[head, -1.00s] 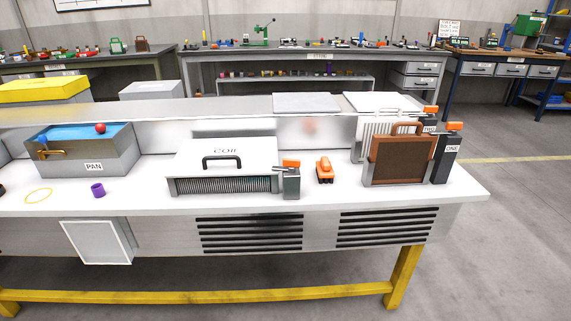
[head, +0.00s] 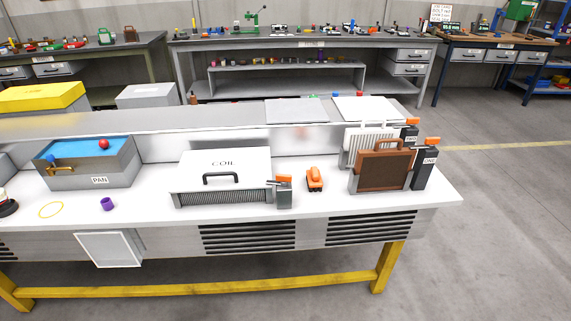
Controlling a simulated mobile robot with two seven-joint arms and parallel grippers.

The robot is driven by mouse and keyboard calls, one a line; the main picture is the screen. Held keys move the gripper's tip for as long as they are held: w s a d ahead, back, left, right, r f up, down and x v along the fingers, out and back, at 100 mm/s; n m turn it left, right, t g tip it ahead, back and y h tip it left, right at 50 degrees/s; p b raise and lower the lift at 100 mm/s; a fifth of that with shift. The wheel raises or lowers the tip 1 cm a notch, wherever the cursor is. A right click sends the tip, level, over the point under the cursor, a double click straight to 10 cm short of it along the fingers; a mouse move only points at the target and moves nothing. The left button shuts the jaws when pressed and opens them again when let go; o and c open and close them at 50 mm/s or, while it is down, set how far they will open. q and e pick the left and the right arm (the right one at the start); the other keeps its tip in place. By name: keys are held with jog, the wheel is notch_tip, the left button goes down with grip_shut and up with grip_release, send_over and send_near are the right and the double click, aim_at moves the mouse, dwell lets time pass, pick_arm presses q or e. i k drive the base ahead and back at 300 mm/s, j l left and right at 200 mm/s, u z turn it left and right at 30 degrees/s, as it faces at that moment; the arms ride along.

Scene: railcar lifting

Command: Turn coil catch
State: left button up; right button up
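The coil box (head: 221,176) sits on the white bench in the middle of the head view. It has a white lid lettered COIL, a black handle (head: 221,178) on top and a finned front. The coil catch (head: 284,183) is an orange lever on a grey metal block at the box's right front corner. The orange lever lies roughly level across the top of the block. Neither of my grippers is in view, so nothing is seen touching the catch or the box.
A loose orange and black piece (head: 314,179) lies right of the catch. Further right stand a brown framed panel (head: 382,170) and dark posts with orange tops (head: 425,165). Bench space before the coil box is narrow.

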aim_at(282, 180)
jog(key=i+l+u, duration=0.2)
jog(key=i, duration=0.2)
jog(key=i+l+u, duration=0.15)
jog(key=i, duration=0.2)
jog(key=i+l+u, duration=0.2)
jog(key=i, duration=0.2)
